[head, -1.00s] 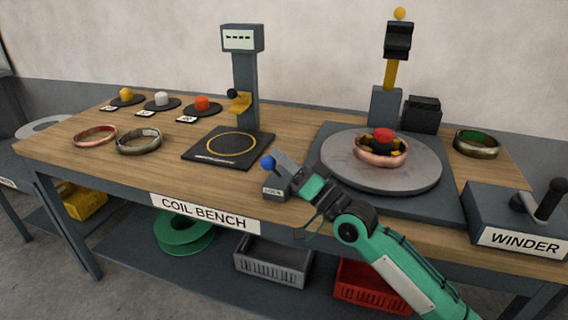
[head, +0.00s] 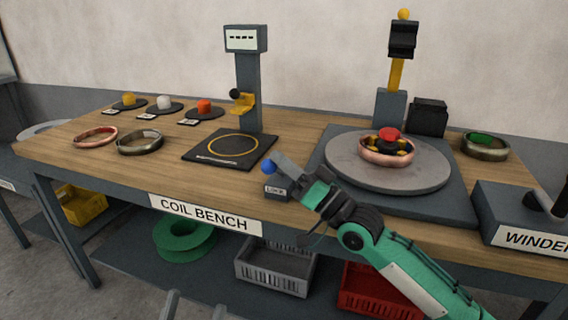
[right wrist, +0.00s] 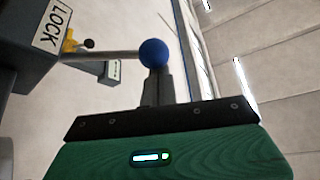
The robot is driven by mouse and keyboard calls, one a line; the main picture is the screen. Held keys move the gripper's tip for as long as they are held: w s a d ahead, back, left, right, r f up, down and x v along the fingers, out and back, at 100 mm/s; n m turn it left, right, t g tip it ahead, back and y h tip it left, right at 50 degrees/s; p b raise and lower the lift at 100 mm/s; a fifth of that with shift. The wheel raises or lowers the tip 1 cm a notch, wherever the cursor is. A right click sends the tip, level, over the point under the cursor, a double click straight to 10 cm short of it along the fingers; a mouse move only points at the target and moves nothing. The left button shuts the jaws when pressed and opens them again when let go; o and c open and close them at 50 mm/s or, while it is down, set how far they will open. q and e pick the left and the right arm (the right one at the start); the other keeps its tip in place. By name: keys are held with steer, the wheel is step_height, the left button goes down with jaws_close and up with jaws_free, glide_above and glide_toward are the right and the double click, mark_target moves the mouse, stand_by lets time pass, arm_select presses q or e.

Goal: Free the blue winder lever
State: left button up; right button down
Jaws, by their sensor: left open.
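The blue ball knob (head: 268,168) of the lever is beside the small grey box marked LOCK (head: 276,192), at the bench's front edge. In the right wrist view the knob (right wrist: 154,53) is at the end of a rod from the LOCK box (right wrist: 30,50). My right gripper (head: 283,162) is at the knob. Its fingers (right wrist: 165,82) are close together, with the knob overlapping their tips, and seem shut on it. The tips are partly hidden by the knob. My left gripper (head: 195,307) shows only as two separated grey fingertips at the bottom edge, below the bench front, empty.
The turntable (head: 340,172) with a copper coil (head: 372,157) stands right of the LOCK box. The winder box (head: 500,205) is at the right. A black scale plate (head: 205,150) lies behind. Loose coils (head: 140,142) are at left. Crates (head: 270,272) stand on the lower shelf.

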stand_by(0.5)
arm_select(q)
steer(key=d+f+g+p, duration=0.1)
steer(key=d+f+g, duration=0.1)
steer(key=f+g, duration=0.2)
steer(key=d+f+g+y+p, duration=0.1)
steer(key=d+f+g+p, duration=0.1)
steer(key=f, duration=0.7)
steer(key=shift+d+f+g, duration=0.2)
steer(key=shift+d+g, duration=0.65)
steer(key=shift+g, duration=0.35)
arm_select(e)
steer(key=s+d+f, duration=0.1)
steer(key=s+d, duration=0.2)
steer(key=d, duration=0.5)
steer(key=shift+s+d, duration=0.3)
steer(key=shift+s, duration=0.1)
arm_select(q)
steer(key=shift+r, duration=0.1)
